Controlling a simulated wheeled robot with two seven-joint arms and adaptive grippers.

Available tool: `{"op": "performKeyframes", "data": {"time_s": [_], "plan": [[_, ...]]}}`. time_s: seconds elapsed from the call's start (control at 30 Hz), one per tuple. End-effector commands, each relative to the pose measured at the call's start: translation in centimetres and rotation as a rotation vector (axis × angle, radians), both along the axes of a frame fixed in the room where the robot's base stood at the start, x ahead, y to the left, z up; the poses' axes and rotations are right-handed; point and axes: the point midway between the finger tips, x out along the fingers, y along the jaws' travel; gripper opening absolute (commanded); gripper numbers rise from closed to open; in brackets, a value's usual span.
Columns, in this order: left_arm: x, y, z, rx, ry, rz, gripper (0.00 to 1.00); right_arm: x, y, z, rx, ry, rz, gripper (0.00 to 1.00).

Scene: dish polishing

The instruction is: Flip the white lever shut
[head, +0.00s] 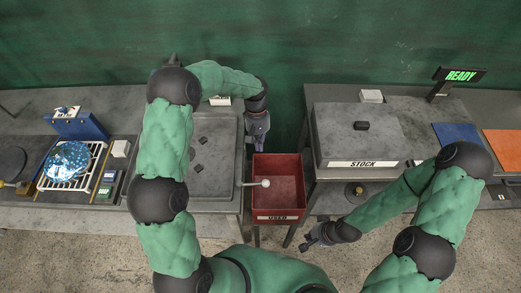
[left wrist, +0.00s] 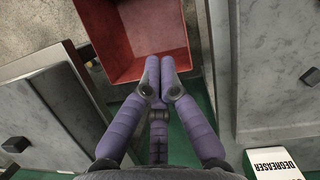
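The white lever (head: 265,183) is a thin rod with a pale ball tip. It sticks out rightward from the grey station (head: 215,165), over the left part of the red bin marked USED (head: 278,217). My left gripper (head: 258,140) is beyond the lever, near the bin's far edge, and apart from it. In the left wrist view its purple fingers (left wrist: 160,68) are together with nothing seen between them, and the red bin (left wrist: 135,30) lies beyond them. The lever does not show there. My right gripper (head: 310,240) is low, right of the bin; its fingers are too small to read.
The grey STOCK box (head: 355,140) stands right of the bin. A white DEGREASER box (left wrist: 280,163) stands at the station's back. A blue patterned dish (head: 68,160) lies on a rack at left. A READY sign (head: 461,76) is at right. A green wall is behind.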

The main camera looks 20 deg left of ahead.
Motion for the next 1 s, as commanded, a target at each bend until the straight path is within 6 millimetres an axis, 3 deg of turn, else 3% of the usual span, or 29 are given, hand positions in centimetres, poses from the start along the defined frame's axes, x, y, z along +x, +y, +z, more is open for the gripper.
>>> {"op": "performKeyframes", "data": {"time_s": [0.43,0.7,1.0], "plan": [[-2.3,-1.1,-8.0,0.0,0.004,-0.002,0.0,0.0,0.0,0.1,0.0,0.0,0.0,0.0],[-5.1,-2.6,-8.2,-0.001,0.001,-0.001,0.0,0.0,0.0,0.6,0.0,0.0,0.0,0.0],[-5.7,-2.9,-8.4,-0.001,-0.001,-0.001,0.0,0.0,0.0,0.6,0.0,0.0,0.0,0.0]]}}
